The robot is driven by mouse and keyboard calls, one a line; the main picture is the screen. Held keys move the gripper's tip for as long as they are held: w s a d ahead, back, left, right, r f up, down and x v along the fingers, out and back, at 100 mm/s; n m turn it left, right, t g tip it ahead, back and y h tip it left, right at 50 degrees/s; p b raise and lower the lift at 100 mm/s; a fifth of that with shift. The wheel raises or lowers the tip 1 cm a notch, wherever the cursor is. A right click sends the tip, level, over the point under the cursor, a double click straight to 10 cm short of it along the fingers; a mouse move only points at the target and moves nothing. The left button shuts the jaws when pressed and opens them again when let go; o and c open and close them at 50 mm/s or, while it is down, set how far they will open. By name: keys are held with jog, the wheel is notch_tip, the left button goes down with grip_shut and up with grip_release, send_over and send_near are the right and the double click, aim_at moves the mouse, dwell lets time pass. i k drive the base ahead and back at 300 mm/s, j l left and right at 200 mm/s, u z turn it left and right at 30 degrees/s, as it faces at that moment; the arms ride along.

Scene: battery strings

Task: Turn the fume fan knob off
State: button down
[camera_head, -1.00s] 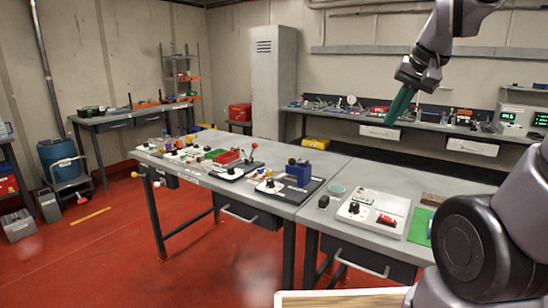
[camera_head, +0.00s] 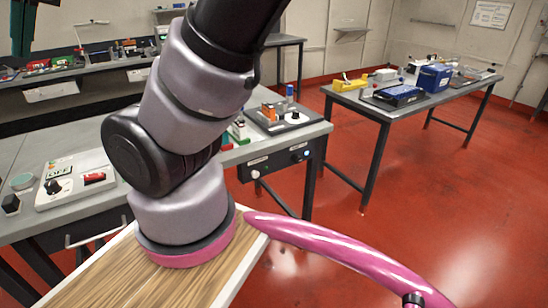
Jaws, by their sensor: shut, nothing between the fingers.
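Several knobs show, and I cannot read which one is the fume fan knob. A black knob (camera_head: 53,187) is on a white panel (camera_head: 75,198) with an OFF label and a red switch, on the grey bench at left. A blue-ringed knob (camera_head: 306,154) and a white knob (camera_head: 256,174) are on the bench front at centre. Another black knob (camera_head: 295,115) stands on a dark plate on top. My gripper (camera_head: 22,30), teal-fingered, is shut and empty at the upper left, high up and apart from all the knobs. Its upper part is cut off by the frame.
My arm hides the middle of the near bench (camera_head: 28,152). A second bench (camera_head: 412,108) with blue and yellow devices stands at right. A back bench (camera_head: 98,72) lies along the far left wall. The red floor (camera_head: 440,190) at right is clear.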

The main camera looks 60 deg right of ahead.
aim_at(296, 158)
jog(key=z, duration=2.15)
